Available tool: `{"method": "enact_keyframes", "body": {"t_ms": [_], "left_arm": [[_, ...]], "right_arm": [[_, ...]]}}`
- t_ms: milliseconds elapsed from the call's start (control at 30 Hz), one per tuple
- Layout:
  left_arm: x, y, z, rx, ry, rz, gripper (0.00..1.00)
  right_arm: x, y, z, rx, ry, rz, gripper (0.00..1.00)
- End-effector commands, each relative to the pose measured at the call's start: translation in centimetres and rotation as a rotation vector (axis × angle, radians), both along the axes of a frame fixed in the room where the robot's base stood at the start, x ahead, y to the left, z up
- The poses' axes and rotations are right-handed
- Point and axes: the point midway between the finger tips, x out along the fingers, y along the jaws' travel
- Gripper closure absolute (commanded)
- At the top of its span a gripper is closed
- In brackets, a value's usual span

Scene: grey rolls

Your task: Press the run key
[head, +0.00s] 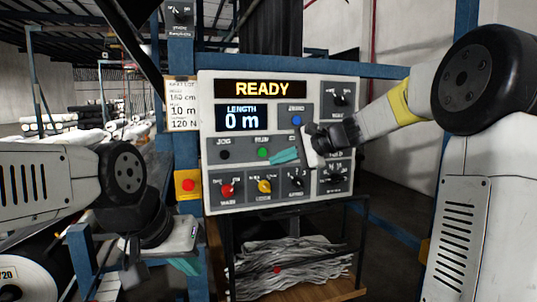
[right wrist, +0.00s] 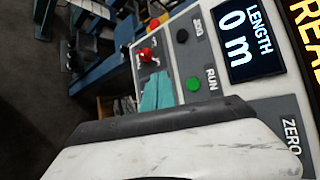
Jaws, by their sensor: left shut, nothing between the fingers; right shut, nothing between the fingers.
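The run key is a round green button (head: 263,153) under the label RUN on the grey control panel (head: 213,90). It also shows in the right wrist view (right wrist: 193,84), uncovered. My right gripper (head: 284,156) is shut and empty, with teal fingertips just right of the green button in the head view. In the right wrist view its teal tips (right wrist: 157,92) appear beside the button; I cannot tell how far they are from the panel face. My left gripper (head: 184,265) is shut and empty, low at the left, away from the panel. The display (head: 261,89) reads READY.
A black JOG button (head: 224,155) is left of the green one, and a blue ZERO button (head: 297,120) is above right. Red (head: 227,190) and yellow (head: 264,186) knobs sit below. A red button (head: 188,185) on a yellow box is left of the panel.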

Motion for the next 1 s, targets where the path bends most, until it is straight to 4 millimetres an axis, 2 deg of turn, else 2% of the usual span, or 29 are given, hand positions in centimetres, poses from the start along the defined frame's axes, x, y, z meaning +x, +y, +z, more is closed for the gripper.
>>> {"method": "enact_keyframes", "body": {"t_ms": [267, 800, 1000], "left_arm": [[0.0, 0.0, 0.0, 0.0, 0.0, 0.0, 1.0], [0.0, 0.0, 0.0, 0.0, 0.0, 0.0, 1.0], [0.0, 0.0, 0.0, 0.0, 0.0, 0.0, 1.0]], "right_arm": [[0.4, 0.1, -0.1, -0.002, 0.0, 0.001, 1.0], [6.8, 2.3, -0.1, -0.003, -0.001, 0.002, 1.0], [8.1, 2.6, 0.0, -0.003, -0.001, 0.001, 1.0]]}}
